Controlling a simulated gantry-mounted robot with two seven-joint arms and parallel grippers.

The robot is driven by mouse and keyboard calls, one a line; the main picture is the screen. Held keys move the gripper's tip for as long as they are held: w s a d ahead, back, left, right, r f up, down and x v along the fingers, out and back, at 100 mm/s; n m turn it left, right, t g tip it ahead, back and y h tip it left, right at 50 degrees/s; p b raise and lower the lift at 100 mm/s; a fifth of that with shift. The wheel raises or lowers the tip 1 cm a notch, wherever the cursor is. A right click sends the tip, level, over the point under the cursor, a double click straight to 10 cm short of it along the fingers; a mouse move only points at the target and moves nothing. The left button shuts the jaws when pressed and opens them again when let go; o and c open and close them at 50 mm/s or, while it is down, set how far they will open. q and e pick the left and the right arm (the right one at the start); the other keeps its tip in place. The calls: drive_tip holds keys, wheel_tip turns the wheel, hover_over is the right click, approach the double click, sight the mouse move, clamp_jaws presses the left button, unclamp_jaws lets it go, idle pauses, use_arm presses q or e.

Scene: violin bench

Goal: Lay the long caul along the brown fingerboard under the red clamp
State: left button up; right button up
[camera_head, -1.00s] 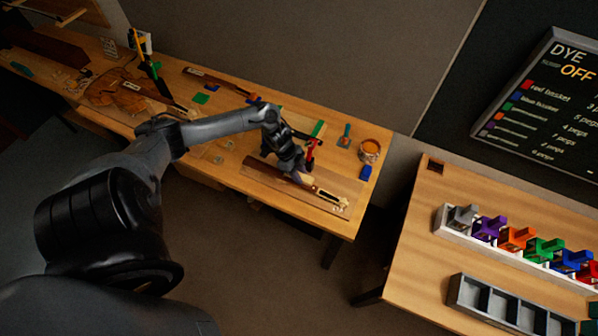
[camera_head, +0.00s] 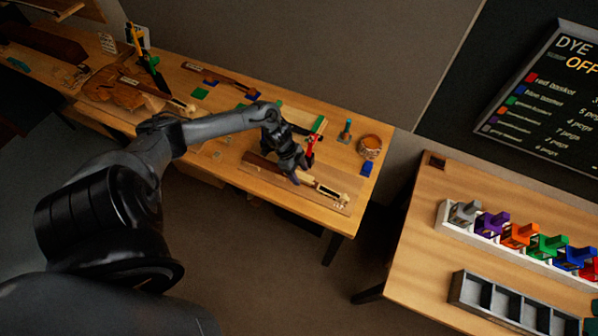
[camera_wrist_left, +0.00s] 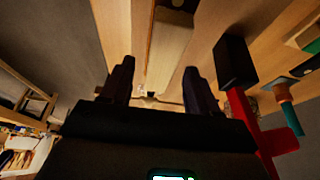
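The brown fingerboard (camera_head: 262,166) lies on the bench near its front right end, partly hidden by my left gripper. The red clamp (camera_head: 311,148) stands just beyond that gripper; it also shows at right in the left wrist view (camera_wrist_left: 240,105), with a dark pad on top. My left gripper (camera_head: 293,180) points down over the fingerboard. In the left wrist view its two dark fingers (camera_wrist_left: 158,85) are spread apart. A pale wooden bar (camera_wrist_left: 165,65), seemingly the long caul, shows between and beyond them; I cannot tell whether they touch it. My right gripper is out of view.
A blue block (camera_head: 366,170) and a round wooden container (camera_head: 370,147) stand at the bench's right end, near a teal-handled tool (camera_head: 345,131). A green piece (camera_head: 318,124) lies behind the clamp. A second table (camera_head: 425,215) with colored blocks is at right.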

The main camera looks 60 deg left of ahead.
use_arm(q)
drive_tip(key=v, duration=1)
drive_tip(key=shift+r+p, duration=0.3)
drive_tip(key=shift+r, duration=0.05)
drive_tip(key=shift+s+a, duration=0.1)
drive_tip(key=shift+s, duration=0.1)
